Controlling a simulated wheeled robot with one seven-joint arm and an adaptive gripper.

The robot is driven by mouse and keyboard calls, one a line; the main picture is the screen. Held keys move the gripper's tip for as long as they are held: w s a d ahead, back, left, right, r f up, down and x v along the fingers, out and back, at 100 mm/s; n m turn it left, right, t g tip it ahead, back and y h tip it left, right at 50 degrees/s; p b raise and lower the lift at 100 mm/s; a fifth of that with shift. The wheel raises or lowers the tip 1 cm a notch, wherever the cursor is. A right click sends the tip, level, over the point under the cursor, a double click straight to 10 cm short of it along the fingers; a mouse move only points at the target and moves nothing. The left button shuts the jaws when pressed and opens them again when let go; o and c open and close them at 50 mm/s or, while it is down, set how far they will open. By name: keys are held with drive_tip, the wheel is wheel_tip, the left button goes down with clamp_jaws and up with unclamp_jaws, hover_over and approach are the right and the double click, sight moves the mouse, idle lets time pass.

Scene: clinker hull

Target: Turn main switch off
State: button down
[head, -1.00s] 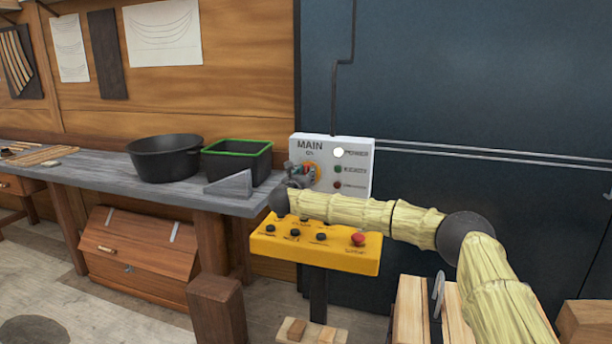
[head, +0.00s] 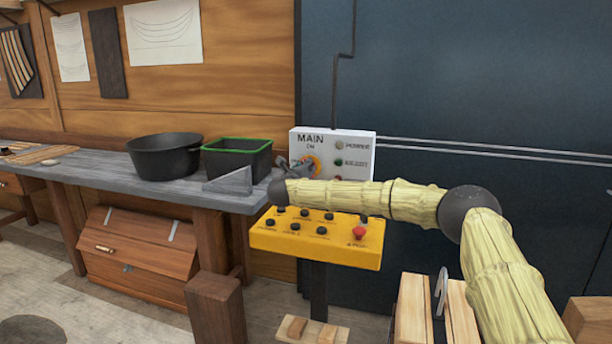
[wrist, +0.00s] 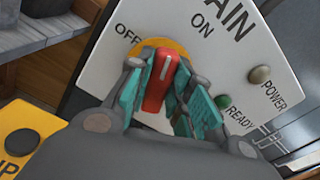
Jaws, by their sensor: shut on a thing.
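The main switch is a red handle (wrist: 158,82) with a white line, on a round orange-yellow plate (wrist: 180,47) on a white panel (head: 315,138). In the wrist view the white line points between the words OFF and ON. My gripper (wrist: 165,90) is shut on the red handle, its teal pads on either side. In the head view my gripper (head: 303,168) is small and covers most of the switch. The POWER lamp (head: 339,146) looks unlit and grey, also in the wrist view (wrist: 260,75). The green READY lamp (head: 338,162) is below it.
A yellow control box (head: 270,240) with black buttons and a red one stands just below my arm. A grey bench (head: 110,165) at left holds a black pot (head: 165,157), a green-rimmed bin (head: 237,160) and a grey wedge (head: 231,182). A dark wall (head: 480,90) stands behind.

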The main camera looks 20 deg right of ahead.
drive_tip(key=shift+w+a+f+n+b, duration=0.15)
drive_tip(key=shift+n+b, duration=0.35)
drive_tip(key=shift+n, duration=2.8)
drive_tip(key=shift+s+a+f+n+b, duration=0.15)
drive_tip(key=shift+n+b, duration=0.35)
drive_tip(key=shift+n, duration=2.8)
drive_tip(key=shift+w+d+f, duration=0.1)
drive_tip(key=c, duration=1.3)
unclamp_jaws()
